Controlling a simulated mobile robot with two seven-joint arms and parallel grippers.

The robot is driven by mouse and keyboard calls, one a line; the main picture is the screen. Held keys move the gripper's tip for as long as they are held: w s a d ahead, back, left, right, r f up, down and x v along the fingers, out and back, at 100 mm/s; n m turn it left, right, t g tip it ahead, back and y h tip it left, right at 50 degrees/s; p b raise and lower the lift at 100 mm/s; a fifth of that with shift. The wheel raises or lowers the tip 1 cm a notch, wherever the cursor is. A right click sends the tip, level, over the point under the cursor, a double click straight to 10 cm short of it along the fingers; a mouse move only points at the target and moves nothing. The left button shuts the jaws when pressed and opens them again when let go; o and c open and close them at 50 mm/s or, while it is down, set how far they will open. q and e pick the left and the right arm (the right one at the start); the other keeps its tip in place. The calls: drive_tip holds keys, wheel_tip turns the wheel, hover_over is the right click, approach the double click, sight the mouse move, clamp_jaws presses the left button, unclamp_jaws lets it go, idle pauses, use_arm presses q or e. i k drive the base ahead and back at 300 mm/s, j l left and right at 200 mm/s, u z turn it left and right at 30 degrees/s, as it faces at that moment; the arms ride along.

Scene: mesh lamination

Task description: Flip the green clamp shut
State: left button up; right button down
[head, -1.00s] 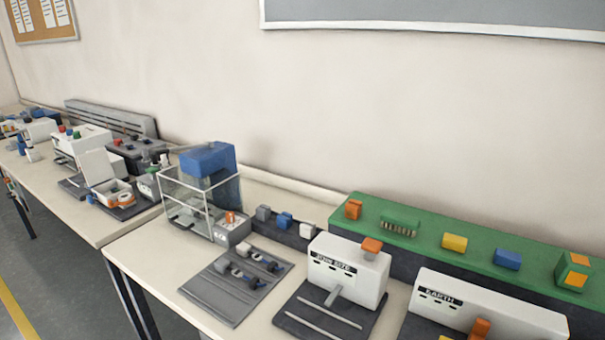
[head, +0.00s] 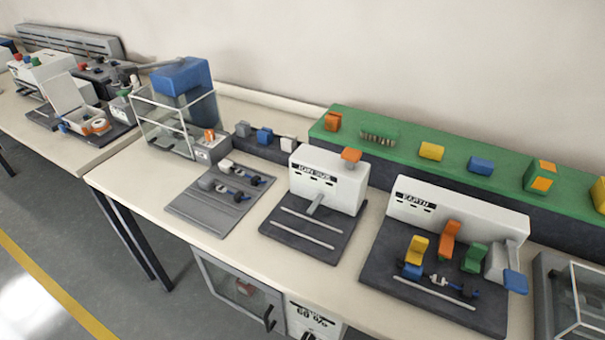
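The green clamp (head: 475,258) stands on the dark base plate of the white block marked EARTH (head: 455,215). It looks raised and tilted, like the orange clamp (head: 449,240) and the yellow clamp (head: 417,249) to its left. A small blue and white piece (head: 441,281) lies in front of the clamps. A blue-ended lever (head: 514,281) is at the right of the block. Neither of my grippers shows in the head view.
A white block with an orange top (head: 328,180) and a grey mat (head: 220,197) lie to the left. A green shelf strip (head: 395,145) runs behind. A glass-sided box (head: 583,295) stands at the right. The table's front edge (head: 190,232) is clear.

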sight(471, 262)
drive_tip(key=z, duration=1.4)
drive_tip(key=l+z, duration=0.1)
drive_tip(key=l, duration=0.8)
